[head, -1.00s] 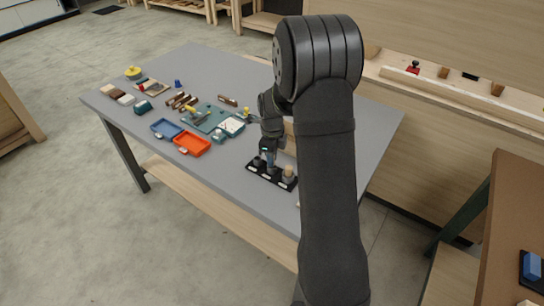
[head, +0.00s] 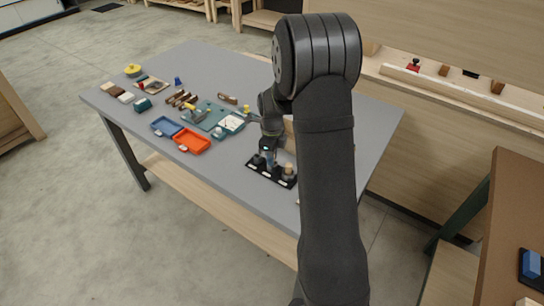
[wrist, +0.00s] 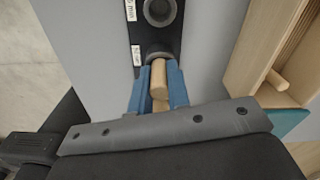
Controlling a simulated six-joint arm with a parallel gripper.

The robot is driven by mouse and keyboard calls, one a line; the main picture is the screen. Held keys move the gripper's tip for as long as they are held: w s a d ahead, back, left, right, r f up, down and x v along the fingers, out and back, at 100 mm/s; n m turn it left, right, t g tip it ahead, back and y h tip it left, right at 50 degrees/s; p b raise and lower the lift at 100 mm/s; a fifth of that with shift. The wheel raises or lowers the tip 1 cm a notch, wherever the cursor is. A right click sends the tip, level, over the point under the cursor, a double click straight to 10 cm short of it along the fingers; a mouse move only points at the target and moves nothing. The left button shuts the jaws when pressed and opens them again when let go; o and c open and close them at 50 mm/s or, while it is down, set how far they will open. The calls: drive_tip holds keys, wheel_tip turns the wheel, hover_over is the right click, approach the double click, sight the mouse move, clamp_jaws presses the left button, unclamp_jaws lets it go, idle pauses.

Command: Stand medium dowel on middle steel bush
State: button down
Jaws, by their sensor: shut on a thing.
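The black holder strip (head: 255,168) lies near the table's front edge and carries steel bushes. An empty steel bush (wrist: 160,10) shows at the top of the wrist view. The middle steel bush (wrist: 152,55) is partly covered by the dowel and fingers. My gripper (wrist: 159,85), with blue fingers, is shut on a pale wooden medium dowel (wrist: 159,76) over this bush. I cannot tell whether its lower end touches the bush. In the head view, my gripper (head: 269,159) is above the strip's middle, and another wooden dowel (head: 288,169) stands at its right end.
An orange tray (head: 192,143) and a blue tray (head: 166,128) lie left of the strip. A teal board (head: 207,116) with small items lies behind them. A wooden box (wrist: 267,70) with a dowel-like piece is right in the wrist view. My arm hides the table's right part.

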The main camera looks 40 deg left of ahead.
drive_tip(key=shift+r, duration=0.55)
drive_tip(key=shift+f, duration=0.75)
idle(1.1)
drive_tip(key=shift+r, duration=0.75)
idle(0.4)
drive_tip(key=shift+f, duration=0.75)
idle(1.0)
drive_tip(key=c, duration=0.7)
unclamp_jaws()
drive_tip(key=shift+r, duration=3.55)
